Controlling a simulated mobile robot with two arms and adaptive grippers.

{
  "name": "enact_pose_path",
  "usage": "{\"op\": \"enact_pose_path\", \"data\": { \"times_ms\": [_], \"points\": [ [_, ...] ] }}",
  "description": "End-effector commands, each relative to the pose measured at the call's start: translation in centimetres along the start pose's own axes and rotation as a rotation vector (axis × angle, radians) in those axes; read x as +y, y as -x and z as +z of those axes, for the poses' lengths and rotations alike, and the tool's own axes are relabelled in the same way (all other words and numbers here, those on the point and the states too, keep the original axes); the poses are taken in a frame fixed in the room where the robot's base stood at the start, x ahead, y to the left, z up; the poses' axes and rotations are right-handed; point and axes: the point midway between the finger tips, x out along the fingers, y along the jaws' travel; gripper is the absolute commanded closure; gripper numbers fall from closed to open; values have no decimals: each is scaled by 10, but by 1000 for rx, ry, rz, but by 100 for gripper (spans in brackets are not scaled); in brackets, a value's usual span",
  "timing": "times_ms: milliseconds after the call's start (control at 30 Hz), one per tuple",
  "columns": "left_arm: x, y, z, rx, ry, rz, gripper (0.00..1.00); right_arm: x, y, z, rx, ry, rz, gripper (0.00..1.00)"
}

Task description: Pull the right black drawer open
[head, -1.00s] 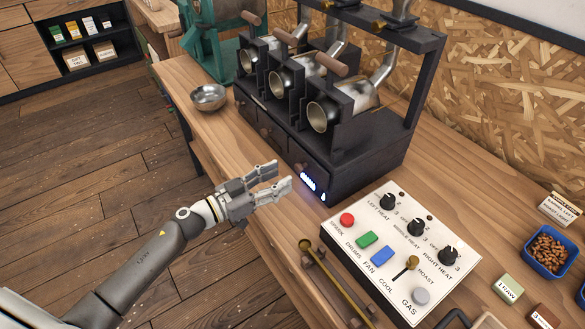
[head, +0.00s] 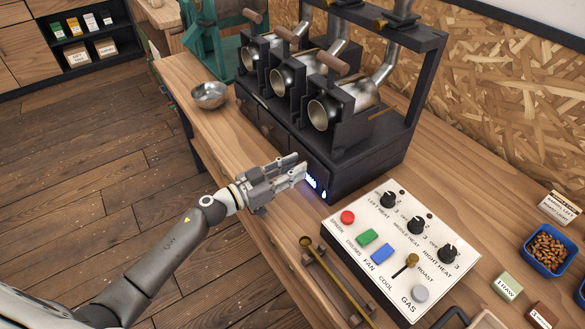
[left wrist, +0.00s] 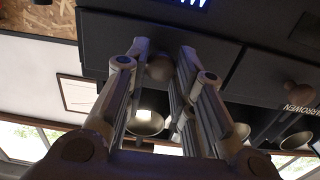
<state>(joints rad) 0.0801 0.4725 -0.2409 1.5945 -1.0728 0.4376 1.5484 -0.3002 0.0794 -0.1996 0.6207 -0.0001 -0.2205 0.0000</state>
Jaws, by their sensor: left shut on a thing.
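The right black drawer (head: 313,165) is at the near end of the black roaster base and looks closed, its front flush with the base. It also shows in the left wrist view (left wrist: 110,42). My left gripper (head: 299,166) reaches it from the left, fingertips at its front. In the left wrist view the fingers stand on both sides of the round drawer knob (left wrist: 158,67) and are shut on it; the head view hides this knob behind the fingers. My right gripper is in neither view.
The middle drawer's knob (head: 265,130) is farther along the base. A control panel (head: 340,235) with knobs and buttons lies just right of my left gripper, and a brass-coloured rod (head: 335,280) lies before it. A metal bowl (head: 209,95) stands at the far left table edge.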

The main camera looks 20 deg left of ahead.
Motion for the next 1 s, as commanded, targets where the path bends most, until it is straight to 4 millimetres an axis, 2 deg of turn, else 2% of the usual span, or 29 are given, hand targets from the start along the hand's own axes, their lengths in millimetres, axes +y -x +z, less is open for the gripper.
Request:
{"op": "enact_pose_path", "data": {
  "times_ms": [267,367,800,1000],
  "points": [
    [0,1,0,-1,0,0,100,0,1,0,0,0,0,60],
    [0,11,0,-4,2,-1,100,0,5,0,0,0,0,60],
    [0,107,1,-8,3,-1,100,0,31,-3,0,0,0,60],
    [0,126,1,-4,0,0,100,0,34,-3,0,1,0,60]
  ]
}}
